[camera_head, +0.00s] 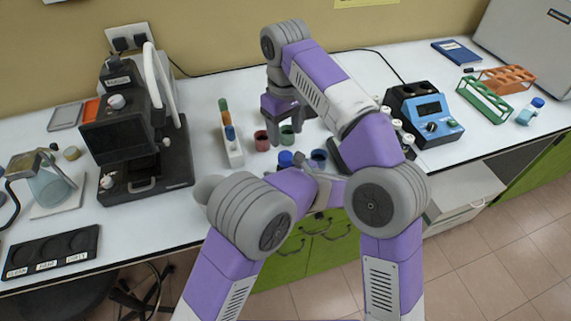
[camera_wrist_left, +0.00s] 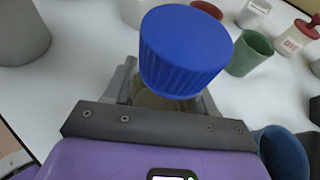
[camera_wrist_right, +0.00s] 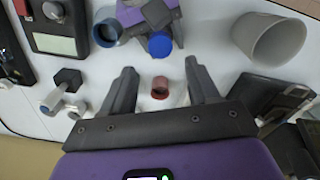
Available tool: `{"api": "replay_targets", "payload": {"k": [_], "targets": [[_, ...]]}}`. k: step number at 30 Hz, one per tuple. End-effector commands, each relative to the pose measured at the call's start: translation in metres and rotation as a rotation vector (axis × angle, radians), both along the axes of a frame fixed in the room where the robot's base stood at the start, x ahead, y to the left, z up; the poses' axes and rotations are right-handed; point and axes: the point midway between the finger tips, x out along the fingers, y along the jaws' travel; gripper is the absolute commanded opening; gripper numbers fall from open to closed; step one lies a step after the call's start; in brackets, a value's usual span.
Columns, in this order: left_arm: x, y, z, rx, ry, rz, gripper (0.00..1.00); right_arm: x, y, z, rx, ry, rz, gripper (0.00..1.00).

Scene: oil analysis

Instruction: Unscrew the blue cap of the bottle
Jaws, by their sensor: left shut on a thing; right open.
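The bottle's blue cap (camera_wrist_left: 186,50) is on the bottle and fills the middle of the left wrist view. It also shows in the head view (camera_head: 285,158) and in the right wrist view (camera_wrist_right: 160,44). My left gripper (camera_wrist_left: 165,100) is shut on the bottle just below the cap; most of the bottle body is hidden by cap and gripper. My right gripper (camera_wrist_right: 158,88) is open and empty. In the head view it is above and behind the bottle (camera_head: 284,118), apart from the cap. A red cup (camera_wrist_right: 160,88) shows between its fingers.
A green cup (camera_head: 287,136), a blue cup (camera_head: 319,157) and a grey cup (camera_wrist_right: 268,38) stand close by. A white rack (camera_head: 233,150) with coloured-cap vials is left of the grippers. A black instrument (camera_head: 130,140) stands further left, a blue meter (camera_head: 428,118) to the right.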

Motion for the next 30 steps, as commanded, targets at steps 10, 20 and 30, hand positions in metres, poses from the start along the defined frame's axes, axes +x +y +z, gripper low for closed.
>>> {"api": "replay_targets", "payload": {"k": [10,20,30], "targets": [[0.0,0.0,0.0,0.0,0.0,0.0,0.0,0.004,0.001,-0.013,-0.036,-0.008,-0.485,0.6],[0.0,0.0,0.0,0.0,0.0,0.0,0.0,0.011,-0.004,-0.023,-0.057,-0.061,-1.198,0.6],[0.0,0.0,0.0,0.0,0.0,0.0,0.0,0.018,-0.014,-0.022,-0.012,-0.145,-1.941,0.6]]}}
